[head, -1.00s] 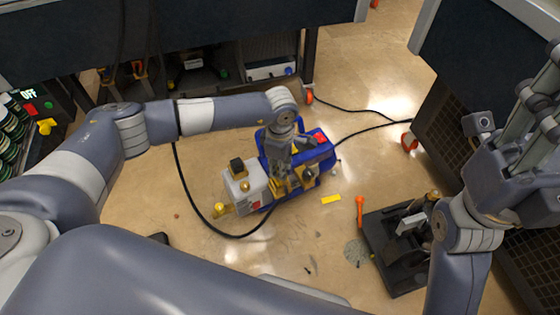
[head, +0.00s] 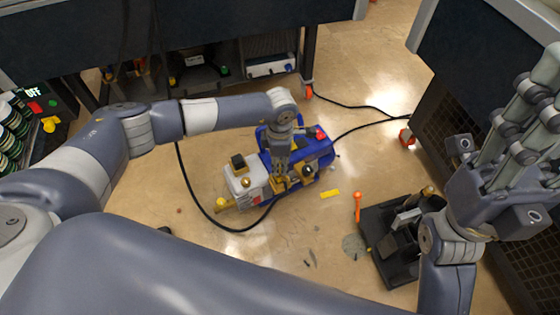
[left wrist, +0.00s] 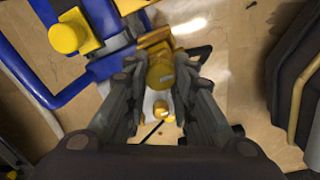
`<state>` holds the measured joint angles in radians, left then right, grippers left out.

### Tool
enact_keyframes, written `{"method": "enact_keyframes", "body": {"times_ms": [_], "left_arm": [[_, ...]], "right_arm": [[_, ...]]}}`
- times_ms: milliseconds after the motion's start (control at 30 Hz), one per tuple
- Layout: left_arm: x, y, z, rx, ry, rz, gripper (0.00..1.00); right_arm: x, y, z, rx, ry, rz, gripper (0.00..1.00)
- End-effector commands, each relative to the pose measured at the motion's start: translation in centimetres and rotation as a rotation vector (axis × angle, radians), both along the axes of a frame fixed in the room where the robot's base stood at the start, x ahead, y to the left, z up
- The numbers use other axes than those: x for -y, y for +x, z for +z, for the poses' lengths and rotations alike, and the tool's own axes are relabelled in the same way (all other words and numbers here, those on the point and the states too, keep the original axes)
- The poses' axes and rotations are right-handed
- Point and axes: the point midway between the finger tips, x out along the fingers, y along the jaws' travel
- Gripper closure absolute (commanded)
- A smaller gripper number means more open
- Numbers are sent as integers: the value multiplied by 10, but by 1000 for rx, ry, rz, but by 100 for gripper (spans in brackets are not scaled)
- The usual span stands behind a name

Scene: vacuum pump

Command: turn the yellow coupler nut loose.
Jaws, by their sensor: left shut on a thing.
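The blue and white vacuum pump (head: 243,181) stands on the floor in the middle of the head view. My left gripper (head: 279,182) reaches down onto its near side. In the left wrist view, the fingers of this gripper (left wrist: 165,85) are shut on the yellow coupler nut (left wrist: 160,73), one on each side of it. In the head view the gripper mostly hides the nut. My right gripper (head: 525,115) is raised at the right, away from the pump; its fingers point up and are partly cut off by the picture edge.
A black stand (head: 385,235) with a grey block is on the floor right of the pump. An orange tool (head: 358,206) and a yellow strip (head: 330,193) lie between them. A black cable (head: 205,213) loops around the pump's left. A workbench (head: 200,40) stands behind.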

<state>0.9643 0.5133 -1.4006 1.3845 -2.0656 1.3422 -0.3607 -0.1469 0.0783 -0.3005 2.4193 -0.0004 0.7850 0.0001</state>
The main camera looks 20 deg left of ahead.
Motion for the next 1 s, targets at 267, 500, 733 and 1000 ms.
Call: {"method": "enact_keyframes", "body": {"times_ms": [267,500,733,1000], "left_arm": [[-1,0,0,-1,2,20,100],[-1,0,0,0,2,26,100],[-1,0,0,0,2,27,100],[-1,0,0,1,1,26,55]], "right_arm": [[0,-1,-1,-2,2,1,55],[0,0,-4,-14,-2,1,55],[0,0,-4,-16,-5,1,55],[0,0,-3,-14,-5,1,55]]}}
